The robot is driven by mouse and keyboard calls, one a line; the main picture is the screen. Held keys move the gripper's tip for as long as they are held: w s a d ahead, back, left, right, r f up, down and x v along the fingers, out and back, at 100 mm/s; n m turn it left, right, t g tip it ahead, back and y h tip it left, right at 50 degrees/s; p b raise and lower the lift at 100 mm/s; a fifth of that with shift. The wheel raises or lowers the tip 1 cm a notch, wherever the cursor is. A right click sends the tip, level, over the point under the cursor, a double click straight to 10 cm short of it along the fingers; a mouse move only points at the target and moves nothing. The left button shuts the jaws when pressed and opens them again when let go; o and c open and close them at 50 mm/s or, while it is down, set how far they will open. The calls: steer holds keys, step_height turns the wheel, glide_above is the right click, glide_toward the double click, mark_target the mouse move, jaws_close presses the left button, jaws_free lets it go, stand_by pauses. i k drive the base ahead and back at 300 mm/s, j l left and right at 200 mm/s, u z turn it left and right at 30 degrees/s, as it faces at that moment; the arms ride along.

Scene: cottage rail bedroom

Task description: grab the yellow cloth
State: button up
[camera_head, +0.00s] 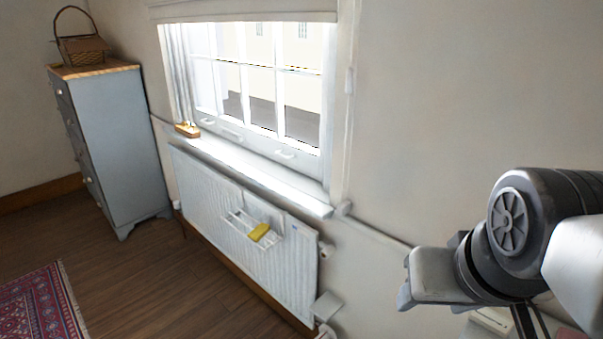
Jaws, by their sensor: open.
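A small yellow cloth (259,232) hangs on a white wire rack (241,221) fixed to the front of the white radiator (215,195) below the window. My gripper (405,294) is at the lower right, well to the right of the cloth and apart from it. Its jaws are open and nothing shows between them. Part of the gripper is hidden by its own housing and wrist.
A window sill (262,172) juts out above the radiator, with a small yellowish item (187,130) at its left end. A blue-grey chest of drawers (115,140) carries a wicker basket (82,48). A patterned rug (38,305) lies lower left. Wooden floor (150,265) is clear between.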

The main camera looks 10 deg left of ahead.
mark_target(261, 230)
steer(key=i+l+u, duration=0.1)
steer(key=u, duration=0.8)
steer(key=i+j+z, duration=0.4)
steer(key=i+j, duration=0.2)
steer(key=i+j+z, duration=0.2)
steer(key=j, duration=0.2)
steer(key=i+j+z, duration=0.15)
steer(key=i+j, duration=0.15)
steer(key=i+j+z, duration=0.2)
steer(key=j, duration=0.35)
